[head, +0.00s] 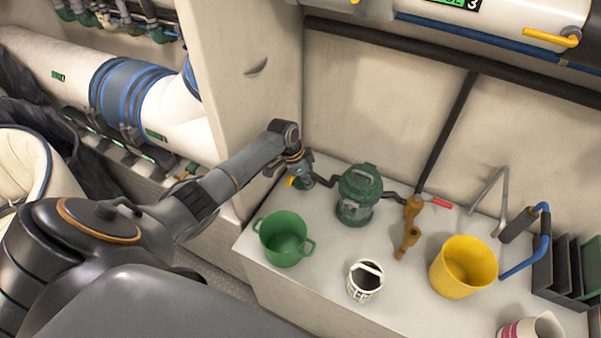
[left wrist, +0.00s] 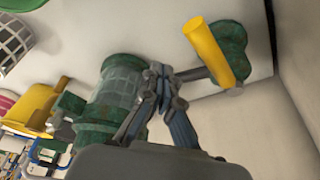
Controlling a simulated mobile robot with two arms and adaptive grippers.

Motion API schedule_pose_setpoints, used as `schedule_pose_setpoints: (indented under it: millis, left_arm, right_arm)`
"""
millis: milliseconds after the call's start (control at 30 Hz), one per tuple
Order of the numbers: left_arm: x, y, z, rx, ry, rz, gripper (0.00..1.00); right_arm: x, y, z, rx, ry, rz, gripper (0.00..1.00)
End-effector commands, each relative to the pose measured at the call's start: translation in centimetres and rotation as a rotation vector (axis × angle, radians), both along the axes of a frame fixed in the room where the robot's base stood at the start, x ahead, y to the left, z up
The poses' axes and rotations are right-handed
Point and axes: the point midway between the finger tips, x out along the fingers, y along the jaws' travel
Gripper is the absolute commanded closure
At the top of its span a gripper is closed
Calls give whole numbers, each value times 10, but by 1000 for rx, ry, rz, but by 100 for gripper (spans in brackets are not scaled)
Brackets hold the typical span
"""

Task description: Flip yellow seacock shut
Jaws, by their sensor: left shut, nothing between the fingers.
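The yellow seacock handle (left wrist: 209,52) is a thick yellow bar on a green valve body (left wrist: 233,48) in the left wrist view. In the head view, the yellow handle (head: 291,182) shows as a small piece at the left end of the counter, partly covered by my arm. My left gripper (left wrist: 160,74) is shut and empty. Its fingertips are beside the handle, apart from it in the picture, over the dark pipe between the valve and the strainer. In the head view, the left gripper (head: 300,168) is down at the valve. My right gripper is not in view.
A green strainer (head: 359,194) stands close right of the valve. A green pot (head: 284,238), white basket (head: 365,280) and yellow bucket (head: 464,267) stand on the counter (head: 325,225). A bronze valve with a red handle (head: 441,203) is further right. A pale wall (head: 235,85) rises behind my arm.

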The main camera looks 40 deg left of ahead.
Motion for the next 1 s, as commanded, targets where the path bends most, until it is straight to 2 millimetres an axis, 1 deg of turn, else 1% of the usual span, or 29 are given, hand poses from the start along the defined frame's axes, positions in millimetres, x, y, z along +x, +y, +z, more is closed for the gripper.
schedule_pose_setpoints:
  millis: [33, 100, 300, 400, 500, 667, 1000]
  left_arm:
    - [1, -1, 6, 1, -4, 1, 100]
    - [0, 7, 23, 5, -7, 1, 100]
    - [-3, 19, 63, 3, -4, 1, 100]
    - [-3, 23, 78, 1, -4, 2, 100]
    - [-4, 26, 88, 1, -3, 2, 100]
    - [-5, 27, 95, 0, 0, 1, 100]
    - [-5, 27, 95, -1, 0, 2, 100]
  right_arm:
    - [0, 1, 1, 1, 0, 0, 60]
    - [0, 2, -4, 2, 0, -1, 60]
    - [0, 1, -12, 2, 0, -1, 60]
    - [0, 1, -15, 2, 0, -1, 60]
    - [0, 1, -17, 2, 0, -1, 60]
    - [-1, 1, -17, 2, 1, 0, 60]
    - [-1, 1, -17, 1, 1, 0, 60]
